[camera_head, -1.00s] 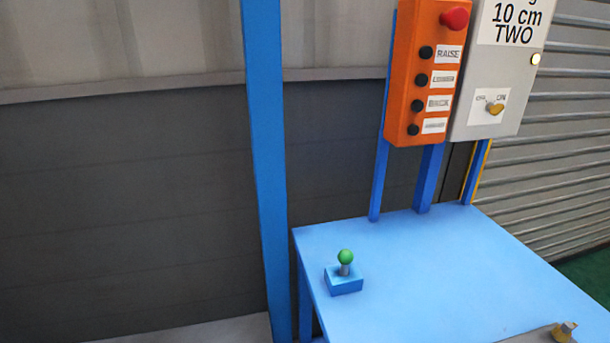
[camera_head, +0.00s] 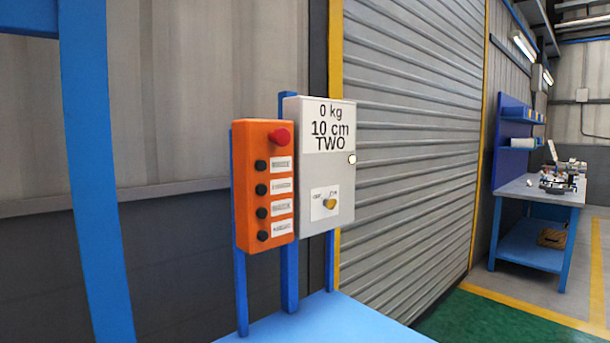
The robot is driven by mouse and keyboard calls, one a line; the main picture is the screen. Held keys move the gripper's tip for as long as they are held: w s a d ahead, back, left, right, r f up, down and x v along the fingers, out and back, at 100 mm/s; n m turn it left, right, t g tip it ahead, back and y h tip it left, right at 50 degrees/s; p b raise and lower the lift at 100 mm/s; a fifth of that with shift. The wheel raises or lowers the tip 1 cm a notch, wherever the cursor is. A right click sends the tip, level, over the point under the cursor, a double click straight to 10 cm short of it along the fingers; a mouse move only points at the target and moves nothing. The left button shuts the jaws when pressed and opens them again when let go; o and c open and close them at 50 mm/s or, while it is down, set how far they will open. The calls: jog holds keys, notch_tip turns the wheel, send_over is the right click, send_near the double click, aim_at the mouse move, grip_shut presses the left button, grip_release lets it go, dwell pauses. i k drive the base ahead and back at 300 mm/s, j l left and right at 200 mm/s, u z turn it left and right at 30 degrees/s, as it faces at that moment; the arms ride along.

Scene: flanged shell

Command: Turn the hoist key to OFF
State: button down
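The hoist key (camera_head: 330,203) is a small yellow knob on a white label low on the grey control box (camera_head: 343,175). The label has a mark on each side of the key; its words are too small to read surely, and I cannot tell exactly which way the key points. The box's display reads "0 kg, 10 cm, TWO". A round lamp (camera_head: 352,159) on the box's right edge looks pale white. My gripper is not in view.
An orange pendant (camera_head: 264,185) with a red button and several black buttons stands left of the box. Below is a blue table (camera_head: 335,325). A blue post (camera_head: 90,170) rises at left. A roller shutter (camera_head: 415,140) is behind; a workbench (camera_head: 540,195) stands far right.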

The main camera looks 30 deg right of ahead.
aim_at(330, 205)
jog(key=l+z, duration=0.35)
jog(key=i+l+z, duration=0.2)
jog(key=z, duration=0.2)
